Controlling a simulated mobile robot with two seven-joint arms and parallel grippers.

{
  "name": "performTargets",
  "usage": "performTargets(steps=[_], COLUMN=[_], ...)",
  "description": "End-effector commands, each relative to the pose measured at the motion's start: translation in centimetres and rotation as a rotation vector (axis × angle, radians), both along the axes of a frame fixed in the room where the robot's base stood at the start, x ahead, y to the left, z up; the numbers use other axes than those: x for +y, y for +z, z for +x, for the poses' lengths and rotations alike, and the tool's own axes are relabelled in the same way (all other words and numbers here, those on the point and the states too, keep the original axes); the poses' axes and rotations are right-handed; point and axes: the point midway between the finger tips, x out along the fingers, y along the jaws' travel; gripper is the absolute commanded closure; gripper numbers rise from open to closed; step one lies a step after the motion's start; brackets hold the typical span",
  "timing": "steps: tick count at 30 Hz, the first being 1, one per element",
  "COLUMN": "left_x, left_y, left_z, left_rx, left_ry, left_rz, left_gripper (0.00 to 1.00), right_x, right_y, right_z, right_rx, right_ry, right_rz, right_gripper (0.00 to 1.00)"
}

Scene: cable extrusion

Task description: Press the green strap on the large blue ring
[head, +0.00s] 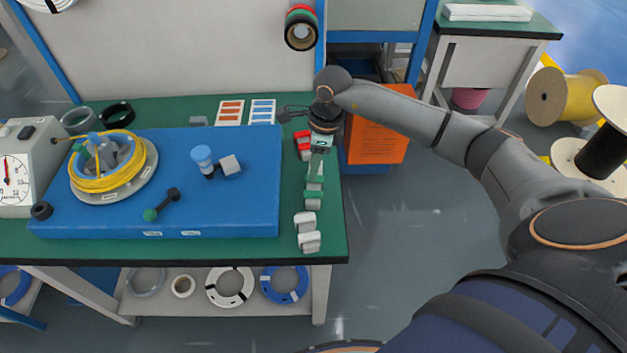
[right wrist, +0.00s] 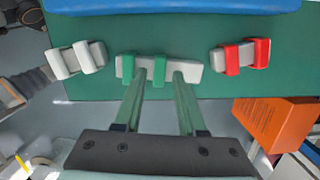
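Two green straps (head: 313,194) sit on a pale block at the right edge of the green table; they also show in the right wrist view (right wrist: 159,70). My right gripper (head: 317,170) points down at this block. In the right wrist view its fingers (right wrist: 160,78) are apart, one on each side of the right-hand green strap, with no visible grip on it. Whether the tips touch the block I cannot tell. A blue ring (head: 302,286) lies on the shelf under the table; another blue ring (head: 14,298) is partly cut off at far left. My left gripper is not in view.
Red straps (right wrist: 232,60) and white straps (right wrist: 62,66) flank the green ones. An orange box (head: 378,130) stands right of the table.

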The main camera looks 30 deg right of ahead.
Motion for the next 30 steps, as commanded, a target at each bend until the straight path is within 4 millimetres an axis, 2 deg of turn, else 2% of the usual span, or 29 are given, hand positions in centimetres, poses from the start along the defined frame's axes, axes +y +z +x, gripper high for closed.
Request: performTargets(steps=[10,30], left_x=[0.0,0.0], left_y=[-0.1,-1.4], left_z=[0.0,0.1], left_rx=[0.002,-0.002], left_ry=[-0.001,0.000], left_rz=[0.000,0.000], left_gripper=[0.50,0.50], right_x=[0.0,0.0], right_y=[-0.1,-1.8], right_z=[0.0,0.0], right_rx=[0.000,0.001], right_ry=[0.000,0.000], right_rz=[0.000,-0.001], right_gripper=[0.60,0.60])
